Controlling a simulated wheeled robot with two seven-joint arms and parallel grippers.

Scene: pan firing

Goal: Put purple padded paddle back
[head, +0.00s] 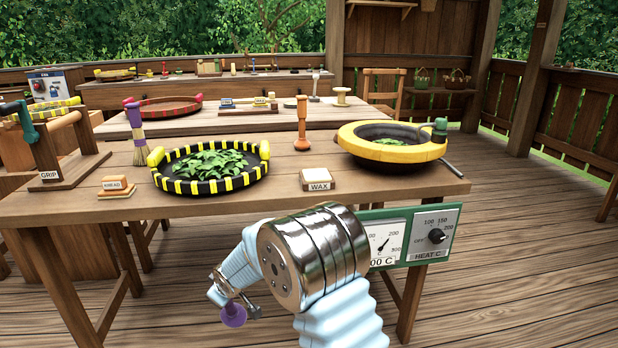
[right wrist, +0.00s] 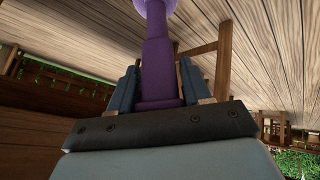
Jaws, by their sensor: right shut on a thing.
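My right gripper (head: 232,297) hangs low in front of the table (head: 245,210). It is shut on the purple padded paddle (head: 233,315), of which only a small round purple end shows in the head view. In the right wrist view, the paddle's purple handle (right wrist: 159,62) stands between the two fingers of the gripper (right wrist: 160,85), with a paler, wider end cut off at the top edge. My left gripper is not in view.
On the table are a striped tray of leaves (head: 210,187), a yellow-rimmed pan (head: 392,150), a wax block (head: 318,180), an orange-brown stamp (head: 302,125), a knead block (head: 116,186), a purple-handled brush (head: 136,125) and a grip stand (head: 60,160). A heat panel (head: 410,238) hangs at the front right.

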